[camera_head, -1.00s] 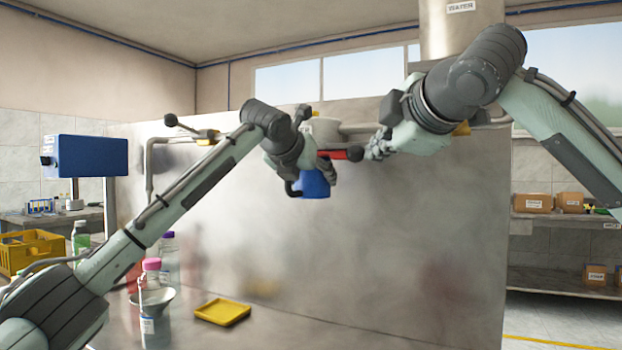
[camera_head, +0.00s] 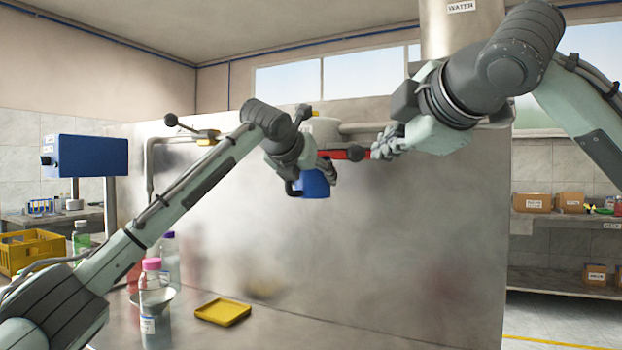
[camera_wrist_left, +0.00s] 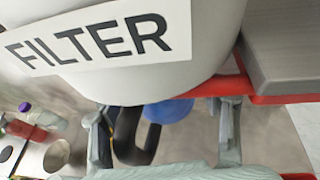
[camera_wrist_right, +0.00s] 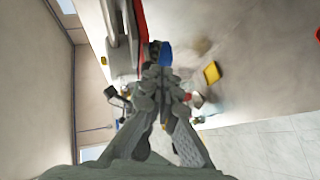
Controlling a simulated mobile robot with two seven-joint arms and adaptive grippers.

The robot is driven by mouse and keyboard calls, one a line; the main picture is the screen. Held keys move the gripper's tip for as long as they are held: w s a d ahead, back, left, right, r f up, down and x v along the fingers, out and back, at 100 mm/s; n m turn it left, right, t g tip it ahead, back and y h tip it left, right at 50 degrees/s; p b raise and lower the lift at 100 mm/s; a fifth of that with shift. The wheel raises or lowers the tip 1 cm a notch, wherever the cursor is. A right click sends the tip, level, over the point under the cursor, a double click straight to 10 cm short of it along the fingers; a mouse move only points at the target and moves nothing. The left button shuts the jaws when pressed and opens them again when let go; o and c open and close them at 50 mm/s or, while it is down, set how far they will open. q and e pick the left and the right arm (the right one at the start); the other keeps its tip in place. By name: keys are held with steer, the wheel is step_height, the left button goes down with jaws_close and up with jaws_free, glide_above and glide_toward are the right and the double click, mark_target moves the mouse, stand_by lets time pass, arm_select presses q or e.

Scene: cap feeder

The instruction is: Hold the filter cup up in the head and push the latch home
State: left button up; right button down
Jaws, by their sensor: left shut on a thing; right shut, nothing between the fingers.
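The blue filter cup (camera_head: 314,184) hangs under the pale head (camera_head: 323,128), which is marked FILTER (camera_wrist_left: 110,42) in the left wrist view. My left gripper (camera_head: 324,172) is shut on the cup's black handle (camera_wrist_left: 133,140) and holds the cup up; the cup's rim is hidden. My right gripper (camera_head: 380,149) is shut and empty close beside the knob. Whether it touches the latch I cannot tell. The blue cup also shows beyond its fingers in the right wrist view (camera_wrist_right: 166,54).
A steel panel (camera_head: 420,250) stands behind the arms. A yellow crate (camera_head: 30,252) is at far left. The space below the right gripper is clear.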

steer(key=s, duration=0.1)
steer(key=s+a, duration=0.1)
steer(key=s, duration=0.1)
steer(key=s+a, duration=0.1)
steer(key=s, duration=0.1)
steer(key=shift+s, duration=0.1)
arm_select(q)
steer(key=o, duration=1.2)
steer(key=shift+o, duration=0.6)
steer(key=v, duration=1.2)
steer(key=shift+w+f, duration=0.1)
